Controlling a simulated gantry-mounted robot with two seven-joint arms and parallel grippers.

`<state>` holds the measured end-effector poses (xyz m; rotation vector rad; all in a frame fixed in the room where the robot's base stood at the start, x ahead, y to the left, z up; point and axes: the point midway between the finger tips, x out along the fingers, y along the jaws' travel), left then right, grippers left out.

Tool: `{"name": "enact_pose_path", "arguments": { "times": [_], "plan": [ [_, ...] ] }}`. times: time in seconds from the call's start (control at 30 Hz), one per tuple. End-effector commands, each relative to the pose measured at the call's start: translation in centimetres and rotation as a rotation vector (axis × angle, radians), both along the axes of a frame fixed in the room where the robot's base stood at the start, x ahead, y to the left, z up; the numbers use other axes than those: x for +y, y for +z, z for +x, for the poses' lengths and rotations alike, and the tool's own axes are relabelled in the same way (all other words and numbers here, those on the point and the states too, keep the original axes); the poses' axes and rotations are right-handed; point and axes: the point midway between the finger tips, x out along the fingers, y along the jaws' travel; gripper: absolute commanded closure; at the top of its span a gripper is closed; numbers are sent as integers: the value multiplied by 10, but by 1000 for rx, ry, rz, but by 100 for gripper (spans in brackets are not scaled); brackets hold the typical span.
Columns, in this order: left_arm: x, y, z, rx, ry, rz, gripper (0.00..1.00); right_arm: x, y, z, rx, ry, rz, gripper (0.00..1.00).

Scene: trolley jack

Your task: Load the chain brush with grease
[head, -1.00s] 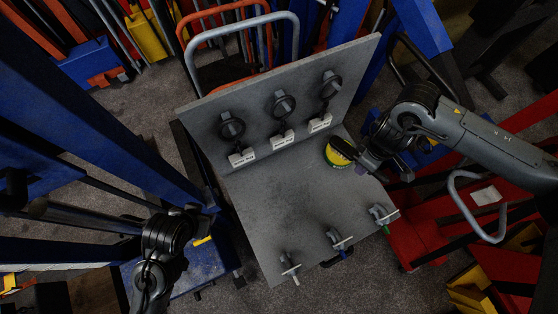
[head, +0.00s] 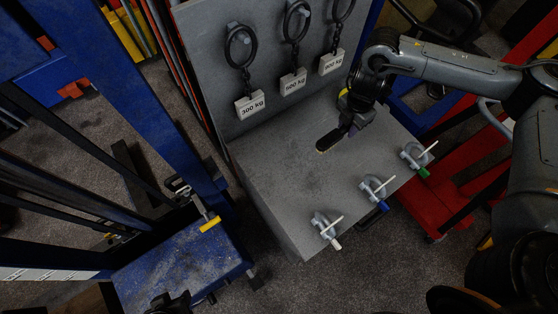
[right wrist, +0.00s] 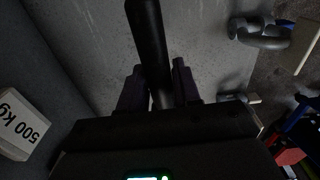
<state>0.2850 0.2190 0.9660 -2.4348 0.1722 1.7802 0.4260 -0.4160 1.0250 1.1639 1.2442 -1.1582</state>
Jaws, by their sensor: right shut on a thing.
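My right gripper (head: 350,126) is shut on the handle of a black brush (head: 328,141) over the grey bench top. The brush's dark oval head points to the lower left and has a pale edge; I cannot tell whether it carries grease. In the right wrist view the black handle (right wrist: 150,45) runs between the fingers. A yellow edge (head: 342,102) shows behind the gripper, likely the grease tin, mostly hidden. Three dark chains hang on the upright board, with tags such as 300 kg (head: 250,105) and 500 kg (head: 293,82).
Three grey shackles stand along the bench's front edge, with white (head: 325,229), blue (head: 375,188) and green (head: 415,156) marks. A blue lift (head: 180,260) stands left, red equipment (head: 480,170) right. The bench top's left half is clear.

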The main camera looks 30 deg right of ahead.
Motion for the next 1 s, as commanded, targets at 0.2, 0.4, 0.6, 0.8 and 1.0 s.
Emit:
{"name": "enact_pose_path", "arguments": {
  "times": [0.2,0.4,0.6,0.8,1.0],
  "plan": [
    [0,-27,2,-5,0,-1,57,-14,-25,-3,-2,-35,0,100],
    [0,-32,2,-7,-1,-1,57,-7,-38,11,-1,-34,1,100],
    [1,-35,2,-7,-4,4,57,10,-61,47,-1,-33,0,100],
    [2,-39,1,-6,-6,9,57,26,-83,80,-1,-33,-1,100],
    [3,-42,1,-4,-7,10,57,35,-95,99,-1,-35,0,100]
  ]
}}
